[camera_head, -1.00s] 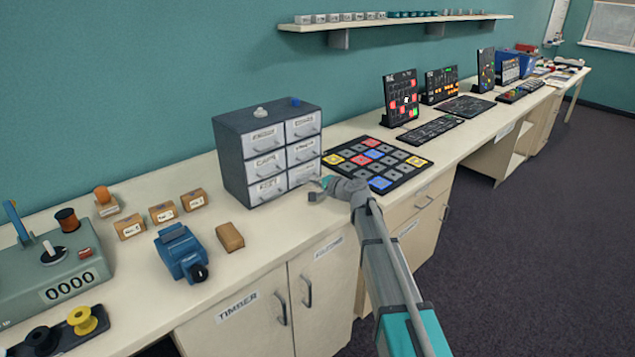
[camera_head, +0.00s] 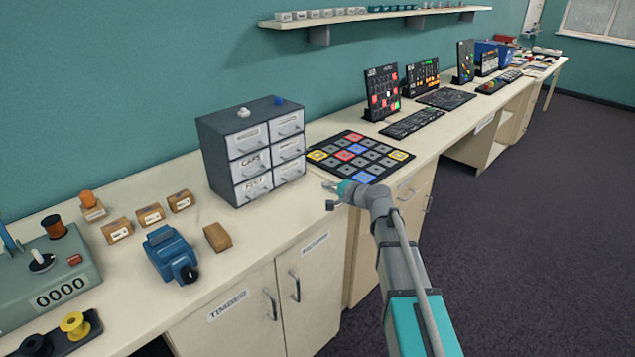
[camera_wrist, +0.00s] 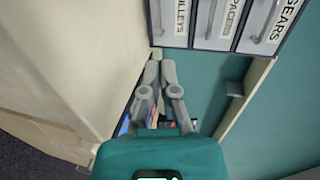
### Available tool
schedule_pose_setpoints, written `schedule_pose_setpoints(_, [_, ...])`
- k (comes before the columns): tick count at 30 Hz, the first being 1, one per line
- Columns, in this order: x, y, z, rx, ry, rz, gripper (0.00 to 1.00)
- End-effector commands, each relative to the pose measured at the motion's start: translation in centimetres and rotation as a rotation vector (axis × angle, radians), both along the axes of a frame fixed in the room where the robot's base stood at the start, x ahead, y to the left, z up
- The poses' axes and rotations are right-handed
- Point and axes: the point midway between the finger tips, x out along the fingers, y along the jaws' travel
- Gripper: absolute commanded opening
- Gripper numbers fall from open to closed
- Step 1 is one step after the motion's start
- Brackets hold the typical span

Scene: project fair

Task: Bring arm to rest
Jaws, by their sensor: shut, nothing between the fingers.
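My gripper (camera_head: 331,196) is at the end of my arm, above the bench top in front of the grey drawer cabinet (camera_head: 226,155). In the wrist view my gripper (camera_wrist: 157,62) has its fingers together at the tips, with nothing between them. The cabinet's labelled drawer fronts (camera_wrist: 215,22) show just beyond the fingertips in that view. I cannot tell the exact gap between fingertips and cabinet.
A black board with coloured tiles (camera_head: 372,146) lies right of the cabinet. A blue vise (camera_head: 170,254), small boxes (camera_head: 151,215) and a counter machine (camera_head: 50,280) stand on the left. A wall shelf (camera_head: 375,16) hangs above. Open floor (camera_head: 560,220) lies to the right.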

Motion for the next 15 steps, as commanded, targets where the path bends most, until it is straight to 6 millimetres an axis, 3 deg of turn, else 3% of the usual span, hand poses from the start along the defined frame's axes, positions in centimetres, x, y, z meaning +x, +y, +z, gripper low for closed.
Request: schedule_pose_setpoints(15, [-0.81,-0.82,0.24,0.000,0.000,0.001,0.00])
